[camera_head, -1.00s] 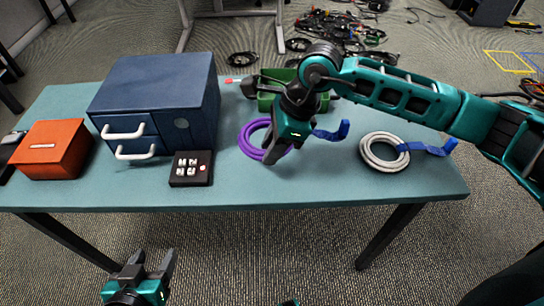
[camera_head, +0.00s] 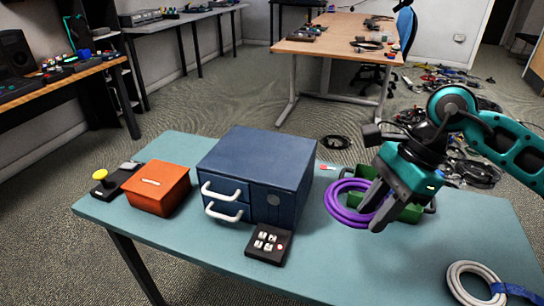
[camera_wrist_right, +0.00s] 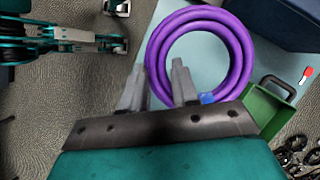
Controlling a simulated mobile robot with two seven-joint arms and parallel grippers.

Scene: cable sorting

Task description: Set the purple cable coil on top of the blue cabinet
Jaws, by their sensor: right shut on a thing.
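The purple cable coil (camera_head: 335,207) is a thick ring in my right gripper (camera_head: 378,208), right of the blue cabinet. It seems to be held above the table, in front of the green bin. In the right wrist view the coil (camera_wrist_right: 242,58) shows as a full ring, its near side between the fingers (camera_wrist_right: 160,88). The blue cabinet (camera_head: 258,160) stands on the table with a bare flat top and two white-handled drawers that look shut. My left gripper (camera_wrist_right: 121,27) shows only in the right wrist view, at the upper left, with its fingers apart and empty.
The green bin (camera_head: 410,214) stands behind the coil. A black switch box (camera_head: 266,244) sits before the cabinet, and an orange box (camera_head: 158,188) is left of it. A white coil (camera_head: 462,284) lies at the table's right front. The table (camera_head: 195,240) is clear at front left.

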